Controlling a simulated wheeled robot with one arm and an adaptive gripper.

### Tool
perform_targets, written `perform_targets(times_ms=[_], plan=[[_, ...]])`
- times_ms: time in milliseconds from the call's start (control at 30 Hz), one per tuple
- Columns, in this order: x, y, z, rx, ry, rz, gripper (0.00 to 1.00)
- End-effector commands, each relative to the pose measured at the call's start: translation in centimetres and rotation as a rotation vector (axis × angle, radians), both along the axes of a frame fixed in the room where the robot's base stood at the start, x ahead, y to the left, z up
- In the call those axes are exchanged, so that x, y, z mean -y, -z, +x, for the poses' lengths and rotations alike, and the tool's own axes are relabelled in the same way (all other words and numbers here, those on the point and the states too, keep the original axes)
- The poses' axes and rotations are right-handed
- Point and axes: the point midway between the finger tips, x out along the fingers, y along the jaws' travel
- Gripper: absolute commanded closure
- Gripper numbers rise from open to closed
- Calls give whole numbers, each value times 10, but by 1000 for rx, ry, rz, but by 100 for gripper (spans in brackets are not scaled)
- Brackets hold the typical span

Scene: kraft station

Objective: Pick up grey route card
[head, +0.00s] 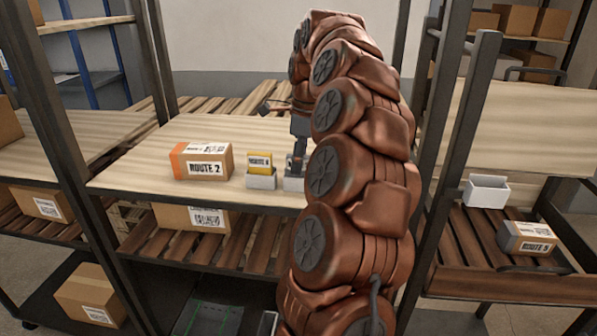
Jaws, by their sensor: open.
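I cannot make out a grey route card for certain. A white holder (292,184) stands on the wooden shelf (150,178), partly hidden by my arm. My gripper (296,167) points down right above this holder, and its fingers are small and dark here. They are open, but whether a grey card stands between them is hidden. Just left of it, a yellow card (260,160) marked ROUTE 4 stands upright in another white holder (261,181).
An orange-and-brown box (202,161) marked ROUTE 2 sits left of the holders. On the right rack are an empty-looking white holder (486,191) and a grey-and-brown box (527,238) marked ROUTE 5. Dark posts (455,130) flank the shelf. Cardboard boxes lie below.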

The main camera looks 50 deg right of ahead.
Motion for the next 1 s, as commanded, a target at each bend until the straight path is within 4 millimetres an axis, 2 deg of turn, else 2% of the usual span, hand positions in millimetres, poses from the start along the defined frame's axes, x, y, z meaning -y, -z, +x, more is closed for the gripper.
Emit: perform_targets(times_ms=[67,467,833,1000], plan=[[0,0,0,0,0,0,59],[0,0,0,0,0,0,100],[0,-1,0,1,0,-1,100],[1,-8,1,1,1,-3,100]])
